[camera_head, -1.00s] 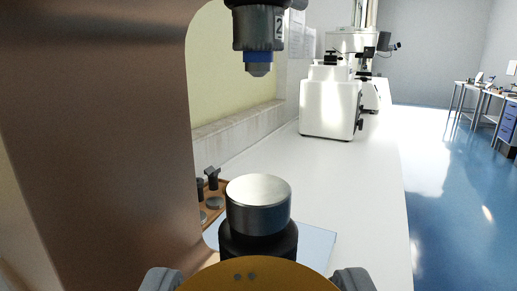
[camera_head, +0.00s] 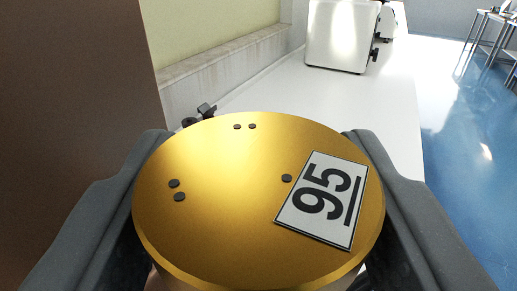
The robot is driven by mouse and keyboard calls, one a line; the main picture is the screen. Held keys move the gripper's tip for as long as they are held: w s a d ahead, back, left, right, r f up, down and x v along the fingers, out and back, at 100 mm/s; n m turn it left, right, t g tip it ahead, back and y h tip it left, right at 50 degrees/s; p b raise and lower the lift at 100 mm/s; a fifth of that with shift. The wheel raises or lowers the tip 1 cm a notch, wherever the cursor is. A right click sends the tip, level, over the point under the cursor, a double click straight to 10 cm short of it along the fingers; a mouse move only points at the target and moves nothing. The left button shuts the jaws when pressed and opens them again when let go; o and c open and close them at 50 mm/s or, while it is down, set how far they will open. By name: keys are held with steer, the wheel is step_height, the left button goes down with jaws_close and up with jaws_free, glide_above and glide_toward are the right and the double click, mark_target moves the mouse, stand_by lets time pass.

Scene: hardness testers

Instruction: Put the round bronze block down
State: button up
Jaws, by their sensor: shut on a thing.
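The round bronze block (camera_head: 225,215) fills the lower middle of the head camera view. It is gold-coloured, with several small dark dents on its top and a white label (camera_head: 325,199) reading 95. My gripper (camera_head: 260,195) is shut on it, with one dark finger at its left side and one at its right. The block hides what lies directly below and behind it, so I cannot tell whether it touches any surface.
A long white bench (camera_head: 290,100) runs away behind the block, with a white machine (camera_head: 340,38) farther along it. A brown machine body (camera_head: 75,120) stands close on the left. Small dark parts (camera_head: 200,114) show just behind the block. Blue floor (camera_head: 455,130) lies to the right.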

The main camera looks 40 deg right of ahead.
steer(key=shift+f, duration=0.1)
steer(key=shift+f, duration=0.1)
steer(key=o, duration=1.2)
steer(key=v, duration=0.7)
steer(key=b+v, duration=0.1)
steer(key=v, duration=0.6)
steer(key=shift+w+f, duration=0.15)
steer(key=shift+f, duration=0.05)
